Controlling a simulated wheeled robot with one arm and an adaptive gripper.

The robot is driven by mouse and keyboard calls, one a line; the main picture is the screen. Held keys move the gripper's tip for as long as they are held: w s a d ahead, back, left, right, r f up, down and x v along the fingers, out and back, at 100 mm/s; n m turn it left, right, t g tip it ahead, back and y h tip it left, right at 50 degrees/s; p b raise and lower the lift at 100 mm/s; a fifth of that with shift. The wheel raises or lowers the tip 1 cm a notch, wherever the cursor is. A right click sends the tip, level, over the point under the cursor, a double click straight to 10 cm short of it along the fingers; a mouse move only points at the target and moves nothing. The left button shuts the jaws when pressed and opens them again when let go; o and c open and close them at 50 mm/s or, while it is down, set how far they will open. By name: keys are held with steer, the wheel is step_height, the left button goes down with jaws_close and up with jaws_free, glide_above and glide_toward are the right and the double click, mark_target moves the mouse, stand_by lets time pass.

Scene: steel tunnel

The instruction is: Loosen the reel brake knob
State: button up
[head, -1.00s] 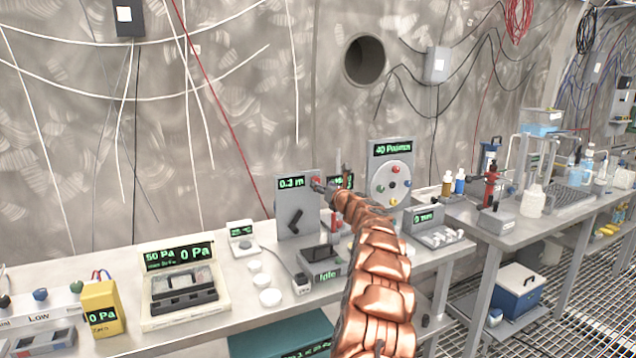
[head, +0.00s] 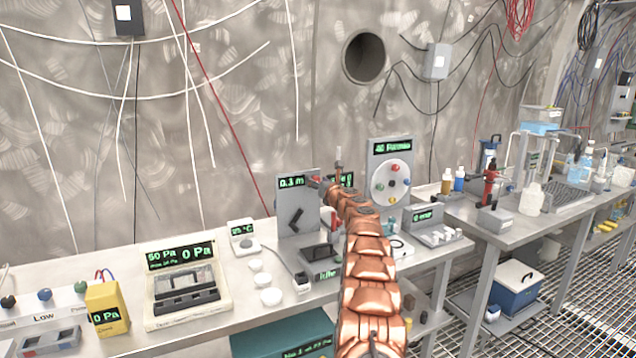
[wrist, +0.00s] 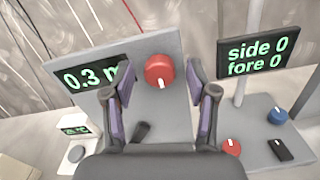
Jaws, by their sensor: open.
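A grey upright panel (head: 297,222) with a green 0.3 m display stands on the left bench. A red round knob (wrist: 159,71) with a white pointer mark sits on this panel, right of the display in the wrist view. No label shows to name it as the reel brake knob. My gripper (wrist: 160,76) is open, with one finger on each side of the red knob in the picture. I cannot tell whether the fingers touch it. In the head view my gripper (head: 321,184) is at the panel's upper right, and my arm hides part of the bench.
A side/fore display (wrist: 256,52) stands to the right in the wrist view. Below it are another red knob (wrist: 232,147) and a blue knob (wrist: 277,115). A dark lever (wrist: 141,131) is low on the panel. A round dial panel (head: 391,182) stands right of my arm.

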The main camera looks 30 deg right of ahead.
jaws_close()
stand_by(0.4)
